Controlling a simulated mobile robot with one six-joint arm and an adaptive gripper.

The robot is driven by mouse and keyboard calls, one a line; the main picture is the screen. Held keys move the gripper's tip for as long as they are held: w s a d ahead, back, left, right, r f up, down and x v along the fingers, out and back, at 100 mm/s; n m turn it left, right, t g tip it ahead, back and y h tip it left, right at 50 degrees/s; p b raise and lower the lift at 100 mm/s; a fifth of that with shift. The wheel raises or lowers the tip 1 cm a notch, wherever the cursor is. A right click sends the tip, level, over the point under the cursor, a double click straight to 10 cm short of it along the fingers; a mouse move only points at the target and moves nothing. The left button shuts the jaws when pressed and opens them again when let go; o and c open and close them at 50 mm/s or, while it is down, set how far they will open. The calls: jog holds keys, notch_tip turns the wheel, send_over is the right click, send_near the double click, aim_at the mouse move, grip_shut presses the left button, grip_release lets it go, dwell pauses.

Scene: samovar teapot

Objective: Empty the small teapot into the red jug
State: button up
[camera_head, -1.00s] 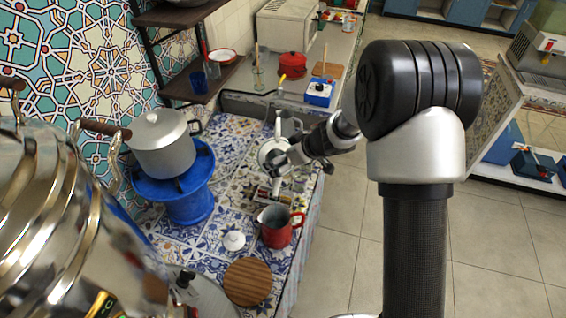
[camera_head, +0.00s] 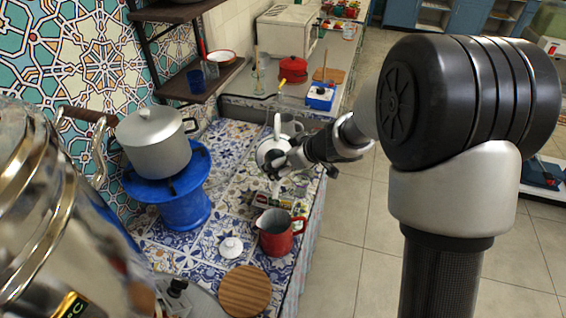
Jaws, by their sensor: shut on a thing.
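The small white teapot (camera_head: 268,153) is in my gripper (camera_head: 278,163), beyond the red jug. My gripper is shut on its near right side; the fingers are small and partly hidden. The teapot's spout points to the back, and whether its base touches the counter is hard to tell. The red jug (camera_head: 273,238) stands upright on the tiled counter, nearer the camera, with its handle to the right and its mouth open. A small white lid (camera_head: 231,247) lies on the counter left of the jug.
A large shiny samovar (camera_head: 55,220) fills the left foreground. A grey pot (camera_head: 154,142) sits on a blue stand (camera_head: 183,205). A round wooden board (camera_head: 245,291) lies in front of the jug. A small box (camera_head: 268,201) lies between jug and teapot.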

jog(key=shift+s+a+r+n+t+b, duration=0.1)
jog(key=shift+s+r+n+t+b, duration=0.4)
jog(key=shift+b, duration=2.85)
jog(key=shift+s+r+t, duration=0.3)
jog(key=shift+s+t, duration=0.2)
jog(key=shift+t, duration=0.05)
jog(key=shift+s+r+t, duration=0.25)
jog(key=shift+s+t, duration=0.25)
jog(key=shift+t, duration=0.05)
jog(key=shift+s+a+r+n+t+y, duration=0.1)
jog(key=shift+s+r+n+t, duration=0.15)
jog(key=shift+s+t, duration=0.35)
jog(key=shift+s+a+r+n+t+y, duration=0.15)
jog(key=shift+s+n+t, duration=0.15)
jog(key=shift+s+t, duration=0.3)
jog(key=shift+s+d+r+n+t+y, duration=0.1)
jog(key=shift+s+r+n+t, duration=0.15)
jog(key=shift+s+t, duration=0.35)
jog(key=shift+a, duration=0.1)
